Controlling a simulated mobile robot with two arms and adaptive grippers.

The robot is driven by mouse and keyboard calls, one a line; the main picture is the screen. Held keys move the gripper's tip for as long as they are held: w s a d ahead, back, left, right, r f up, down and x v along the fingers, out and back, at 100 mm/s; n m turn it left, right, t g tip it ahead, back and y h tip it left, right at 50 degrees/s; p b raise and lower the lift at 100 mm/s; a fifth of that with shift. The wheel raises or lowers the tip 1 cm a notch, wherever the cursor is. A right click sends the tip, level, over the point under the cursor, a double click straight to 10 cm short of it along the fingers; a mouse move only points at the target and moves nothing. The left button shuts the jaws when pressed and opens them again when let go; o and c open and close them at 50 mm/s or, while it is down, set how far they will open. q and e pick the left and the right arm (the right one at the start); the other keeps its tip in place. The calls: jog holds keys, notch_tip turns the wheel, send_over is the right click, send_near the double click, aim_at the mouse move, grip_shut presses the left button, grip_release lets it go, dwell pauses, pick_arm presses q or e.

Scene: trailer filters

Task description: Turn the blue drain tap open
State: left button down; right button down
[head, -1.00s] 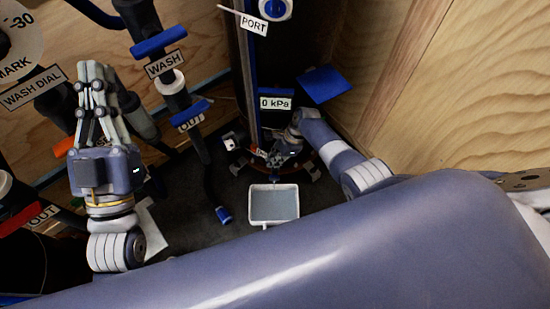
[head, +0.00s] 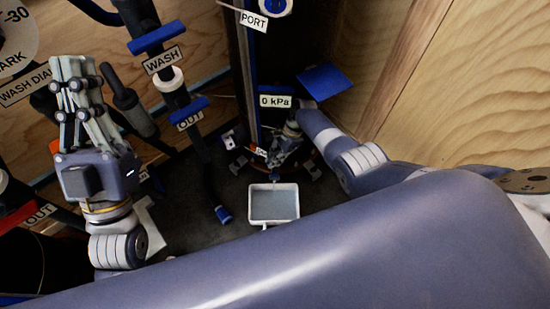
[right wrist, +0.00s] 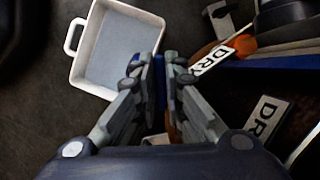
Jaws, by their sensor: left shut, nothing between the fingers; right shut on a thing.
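In the right wrist view, a narrow strip of the blue drain tap (right wrist: 161,88) shows between the fingers of my right gripper (right wrist: 162,65). That gripper is shut on it, and the fingers hide most of it. White labels reading "DR" (right wrist: 268,120) stand right of the fingers. In the head view my right gripper (head: 279,160) is low at the foot of the dark column, just behind the white tray, and covers the tap. I cannot tell how far the tap is turned. My left gripper (head: 72,68) is shut and empty, raised at the left.
A white tray (head: 274,220) with a grey inside sits on the dark floor below my right gripper. The "0 kPa" display (head: 275,101) and a blue plate (head: 328,79) are above. Pipes with blue "WASH" (head: 157,38) and "OUT" (head: 188,109) handles stand left. Plywood walls close the right.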

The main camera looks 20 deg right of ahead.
jog(key=shift+a, duration=0.15)
jog(key=c, duration=1.7)
grip_release()
